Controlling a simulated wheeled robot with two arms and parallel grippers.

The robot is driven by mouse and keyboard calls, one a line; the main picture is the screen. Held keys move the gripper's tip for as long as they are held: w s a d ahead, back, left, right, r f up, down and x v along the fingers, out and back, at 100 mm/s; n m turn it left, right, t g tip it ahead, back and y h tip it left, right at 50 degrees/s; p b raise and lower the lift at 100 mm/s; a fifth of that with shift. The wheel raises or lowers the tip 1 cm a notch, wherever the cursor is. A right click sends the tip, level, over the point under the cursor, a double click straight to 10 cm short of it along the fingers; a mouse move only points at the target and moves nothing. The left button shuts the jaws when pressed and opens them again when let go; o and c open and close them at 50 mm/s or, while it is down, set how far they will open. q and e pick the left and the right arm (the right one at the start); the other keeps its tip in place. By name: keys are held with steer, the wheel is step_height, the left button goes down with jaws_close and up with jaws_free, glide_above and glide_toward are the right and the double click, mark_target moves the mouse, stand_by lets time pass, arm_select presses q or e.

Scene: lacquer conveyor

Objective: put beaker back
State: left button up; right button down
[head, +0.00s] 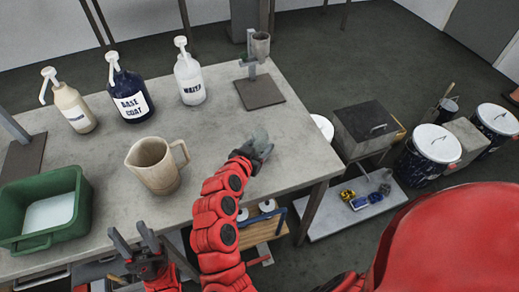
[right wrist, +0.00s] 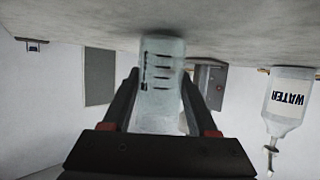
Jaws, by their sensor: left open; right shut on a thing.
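The clear graduated beaker (right wrist: 160,82) is between the fingers of my right gripper (right wrist: 160,105), which is shut on it. Black marks show on its side. In the head view the beaker (head: 261,142) is over the right part of the grey table, partly hidden by my right gripper (head: 246,154). Its base is close to the tabletop; I cannot tell whether it touches. My left gripper (head: 133,240) is open and empty at the table's front edge, right of the green tub.
A beige pitcher (head: 155,167) stands left of my right arm. BASE COAT (head: 128,92), WATER (head: 189,80) and beige (head: 73,108) pump bottles stand behind. A dark stand plate (head: 260,92) and grey cup (head: 261,46) are farther back. The green tub (head: 20,226) is at left.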

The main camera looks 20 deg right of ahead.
steer(key=shift+f, duration=0.15)
steer(key=shift+f, duration=0.15)
steer(key=shift+c, duration=0.9)
jaws_free()
steer(key=shift+r, duration=0.3)
steer(key=b+v, duration=0.1)
steer(key=v, duration=1.1)
steer(key=shift+f, duration=0.1)
